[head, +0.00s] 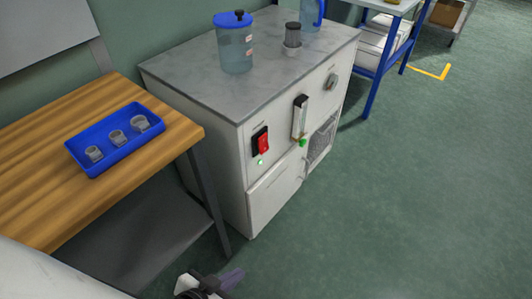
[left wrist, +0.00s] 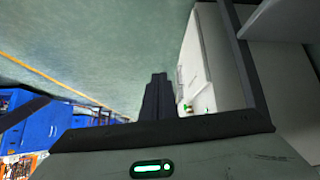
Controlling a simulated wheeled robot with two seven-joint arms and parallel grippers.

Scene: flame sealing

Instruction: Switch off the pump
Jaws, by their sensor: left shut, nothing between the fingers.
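The pump cabinet (head: 275,195) is a white box with a grey top. A red rocker switch (head: 262,143) in a black frame sits on its front, with a lit green lamp (head: 260,162) just below. My left gripper (head: 225,281) is at the bottom edge of the head view, low in front of the cabinet and well apart from the switch. Its dark fingers are shut and empty in the left wrist view (left wrist: 157,98). The white cabinet shows there to their right (left wrist: 205,55), with small green spots. My right gripper is not in view.
A wooden table (head: 45,225) with a blue tray (head: 98,167) of several small cups stands left of the cabinet. A blue-lidded jar (head: 234,50) and a grey-capped container (head: 292,38) stand on the cabinet. Green floor (head: 420,200) at right is clear.

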